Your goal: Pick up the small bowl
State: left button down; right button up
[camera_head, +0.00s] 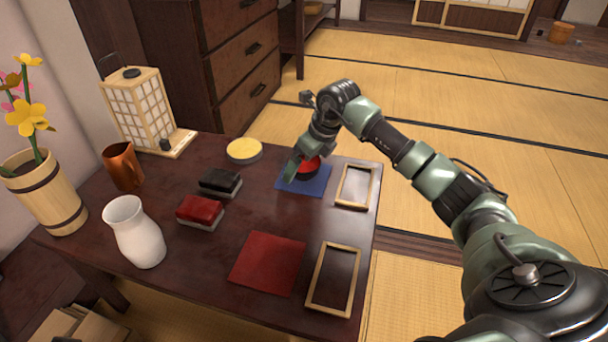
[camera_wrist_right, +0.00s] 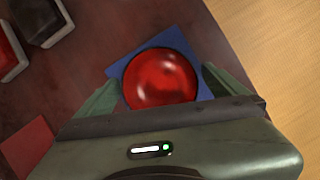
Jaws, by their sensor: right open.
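The small bowl (camera_head: 307,168) is glossy red inside and stands on a blue square mat (camera_head: 317,186) at the far right part of the dark table. My left gripper is not in view.
A red mat (camera_head: 267,263) and two wooden frames (camera_head: 356,186) (camera_head: 333,280) lie on the table. A black box (camera_head: 220,182), a red box (camera_head: 200,211), a yellow-topped round tin (camera_head: 244,150), a white vase (camera_head: 134,232), a copper mug (camera_head: 122,166) and a lantern (camera_head: 138,108) stand farther left.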

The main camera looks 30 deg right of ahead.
jog(key=c, duration=1.6)
jog(key=shift+o, duration=0.2)
jog(key=shift+r, duration=0.15)
